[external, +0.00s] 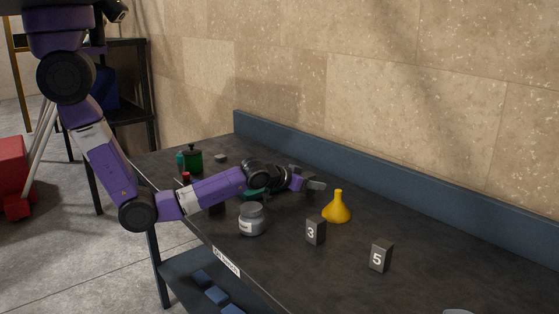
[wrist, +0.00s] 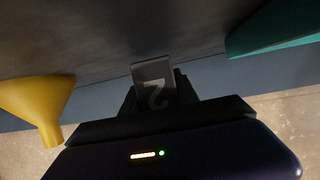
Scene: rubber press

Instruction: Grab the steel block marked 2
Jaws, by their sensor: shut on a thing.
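The steel block marked 2 (wrist: 154,79) is a dark grey block with a pale 2 on its face. It shows in the wrist view between the fingers of my gripper (wrist: 160,95), which is shut on it. In the external view my gripper (external: 317,185) is past the middle of the bench, left of and behind the yellow funnel. The block is hard to make out there. I cannot tell whether it touches the bench top.
The yellow funnel (external: 337,209) stands close to my gripper. Blocks marked 3 (external: 315,232) and 5 (external: 381,256) stand nearer the front. A grey jar (external: 251,219) and a green canister (external: 192,160) are to the left. A blue upstand (external: 400,185) runs along the wall.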

